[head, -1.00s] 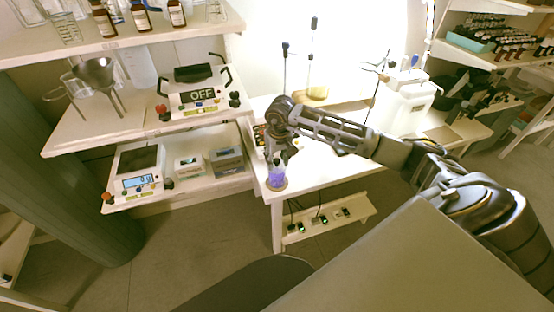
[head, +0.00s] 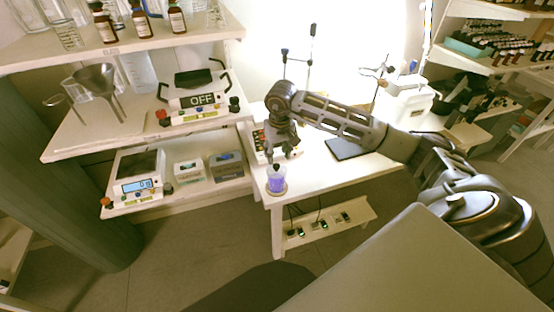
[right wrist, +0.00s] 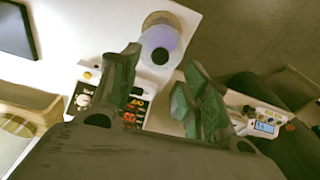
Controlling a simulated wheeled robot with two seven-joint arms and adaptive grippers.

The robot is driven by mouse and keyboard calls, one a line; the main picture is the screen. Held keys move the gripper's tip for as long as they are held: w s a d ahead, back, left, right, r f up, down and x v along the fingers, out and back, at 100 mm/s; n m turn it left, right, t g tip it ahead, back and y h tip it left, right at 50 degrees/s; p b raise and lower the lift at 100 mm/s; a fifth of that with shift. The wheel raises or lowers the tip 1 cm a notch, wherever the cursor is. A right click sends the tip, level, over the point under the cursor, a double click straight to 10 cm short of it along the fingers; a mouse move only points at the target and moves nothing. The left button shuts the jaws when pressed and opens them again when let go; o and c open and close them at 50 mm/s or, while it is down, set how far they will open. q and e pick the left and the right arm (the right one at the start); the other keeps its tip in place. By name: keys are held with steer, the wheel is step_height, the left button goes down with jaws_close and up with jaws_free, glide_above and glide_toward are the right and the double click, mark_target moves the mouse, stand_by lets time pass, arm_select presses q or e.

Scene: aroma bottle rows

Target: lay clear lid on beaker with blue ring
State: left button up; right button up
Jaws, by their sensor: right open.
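The beaker (head: 276,184), with blue-purple colour in it, stands upright on a round cork coaster at the front left corner of the white table. A dark knob (head: 276,168) sits centred over its mouth and also shows in the right wrist view (right wrist: 160,56). The knob appears to belong to the clear lid lying on the beaker; the lid's edge is hard to make out. A separate blue ring cannot be made out. My right gripper (head: 284,155) is open and empty, just above the knob and apart from it. It also shows in the right wrist view (right wrist: 160,78). My left gripper is out of view.
A dark flat pad (head: 347,149) lies to the right on the table. Shelves with an OFF-marked device (head: 195,102) and a scale (head: 138,187) stand left. The table's front edge is close to the beaker.

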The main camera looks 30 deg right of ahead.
steer(key=shift+s+r, duration=0.15)
steer(key=shift+r, duration=1.2)
steer(key=shift+s+r, duration=0.15)
steer(key=shift+r, duration=1.15)
steer(key=shift+a, duration=0.1)
